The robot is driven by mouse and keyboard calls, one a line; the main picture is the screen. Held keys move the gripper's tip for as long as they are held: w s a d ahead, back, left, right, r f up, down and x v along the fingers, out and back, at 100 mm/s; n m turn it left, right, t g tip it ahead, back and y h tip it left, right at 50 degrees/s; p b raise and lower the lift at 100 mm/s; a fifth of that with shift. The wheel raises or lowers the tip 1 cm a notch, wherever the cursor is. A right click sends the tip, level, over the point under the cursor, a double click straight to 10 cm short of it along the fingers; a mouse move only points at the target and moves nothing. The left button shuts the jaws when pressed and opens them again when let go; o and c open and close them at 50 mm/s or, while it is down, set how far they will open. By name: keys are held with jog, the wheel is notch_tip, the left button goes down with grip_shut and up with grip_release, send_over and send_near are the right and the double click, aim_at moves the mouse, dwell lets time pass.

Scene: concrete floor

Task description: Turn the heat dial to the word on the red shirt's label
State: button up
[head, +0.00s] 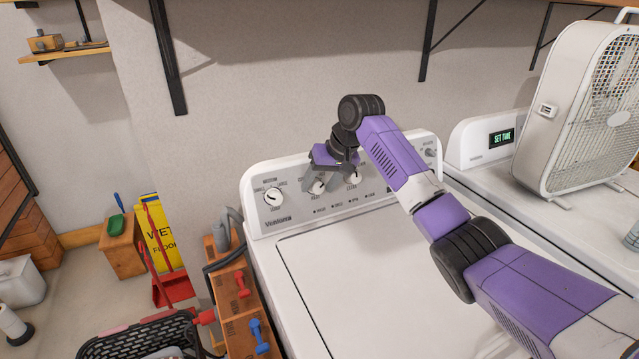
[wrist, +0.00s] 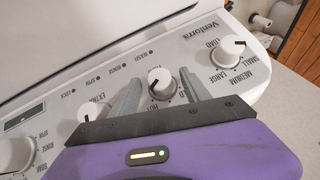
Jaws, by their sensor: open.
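The white washing machine (head: 350,270) has a grey control panel with several white knobs. The heat dial (head: 316,187) is the second knob from the left in the head view. It also shows in the wrist view (wrist: 161,83), with part of the word HOT beneath it; the other heat words are partly hidden. My gripper (head: 330,180) is at the panel; in the wrist view its two grey fingers (wrist: 158,92) are apart, one on each side of the heat dial. I cannot tell whether they touch it. No red shirt or label is in view.
A second machine with a white fan (head: 580,110) stands at right. A black basket (head: 140,336) and wooden boxes with dumbbells (head: 243,285) are at lower left.

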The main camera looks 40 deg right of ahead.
grip_shut()
jog(key=shift+a+r+p, duration=0.1)
jog(key=shift+p, duration=0.2)
jog(key=shift+a+r+n+h+p, duration=0.1)
jog(key=shift+n+h+p, duration=0.4)
jog(key=shift+h, duration=0.1)
jog(key=shift+w+a+n+g+h+p, duration=0.15)
jog(key=shift+n+g+h+p, duration=0.4)
jog(key=shift+h+p, duration=0.4)
jog(key=n+h+p, duration=0.1)
jog(key=n+h, duration=0.1)
jog(key=shift+a+g+h, duration=0.15)
jog(key=shift+g+h, duration=0.1)
jog(key=shift+h, duration=0.1)
jog(key=shift+a+f+n+h+p, duration=0.15)
jog(key=shift+n+h+p, duration=0.3)
jog(key=shift+h, duration=0.3)
jog(key=shift+f+n+h+p, duration=0.2)
jog(key=shift+n+h, duration=0.3)
jog(key=shift+h, duration=0.25)
